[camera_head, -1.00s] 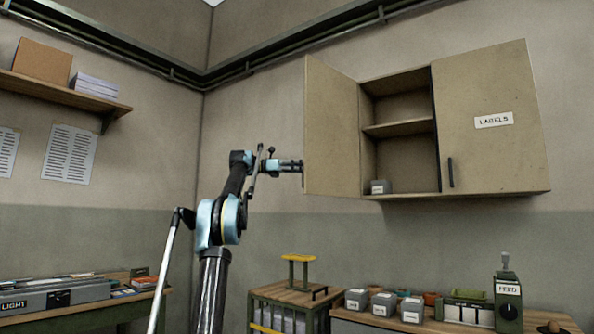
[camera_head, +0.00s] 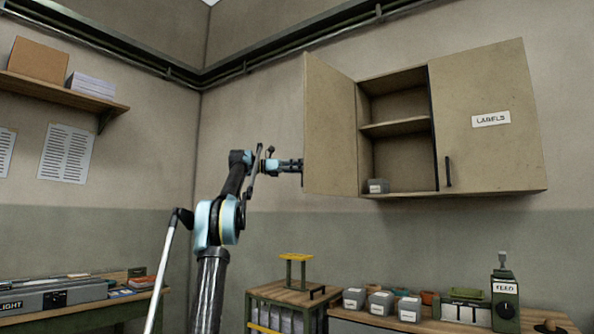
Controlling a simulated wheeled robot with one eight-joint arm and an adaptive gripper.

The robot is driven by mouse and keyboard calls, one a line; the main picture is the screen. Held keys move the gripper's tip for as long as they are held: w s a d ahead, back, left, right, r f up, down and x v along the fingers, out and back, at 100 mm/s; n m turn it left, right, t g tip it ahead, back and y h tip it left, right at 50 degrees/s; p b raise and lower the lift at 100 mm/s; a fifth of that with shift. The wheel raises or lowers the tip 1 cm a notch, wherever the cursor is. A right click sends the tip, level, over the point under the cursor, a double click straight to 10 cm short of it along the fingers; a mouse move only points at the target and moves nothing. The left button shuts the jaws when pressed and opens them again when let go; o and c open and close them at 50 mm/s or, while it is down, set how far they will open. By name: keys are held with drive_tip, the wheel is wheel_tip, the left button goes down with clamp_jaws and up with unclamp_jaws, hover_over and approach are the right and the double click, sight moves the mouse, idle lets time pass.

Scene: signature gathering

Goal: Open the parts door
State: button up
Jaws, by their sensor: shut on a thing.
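The wall cabinet has a left door (camera_head: 331,128) that stands swung open, with its face turned toward the left. No label shows on the side of it that I see. My gripper (camera_head: 300,166) is at the outer edge of this door, shut on what seems to be its handle, which is mostly hidden. Behind the open door, the cabinet's inside (camera_head: 398,120) shows a middle shelf (camera_head: 396,128) and a small grey labelled box (camera_head: 378,186) on the bottom. The right door (camera_head: 487,120), marked LABELS, is closed.
Below the cabinet, a bench carries several grey boxes (camera_head: 381,302) and a green FEED machine (camera_head: 505,290). A small wooden-topped stand (camera_head: 270,290) is left of it. A shelf (camera_head: 70,90) is on the left wall. The air before the cabinet is clear.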

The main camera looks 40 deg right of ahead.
drive_tip(key=v, duration=1.2)
drive_tip(key=s+a+f+m+t+y, duration=0.3)
drive_tip(key=s+a+f, duration=0.8)
drive_tip(key=f, duration=1.3)
drive_tip(key=s+a+f+m+t+y, duration=0.3)
drive_tip(key=s+a+f+t+y, duration=0.3)
drive_tip(key=a+f, duration=1.5)
drive_tip(key=s+a+f+m+t+y, duration=0.4)
drive_tip(key=s+a+f, duration=1.3)
drive_tip(key=f, duration=1)
drive_tip(key=shift+t+y, duration=0.3)
drive_tip(key=shift+y, duration=0.2)
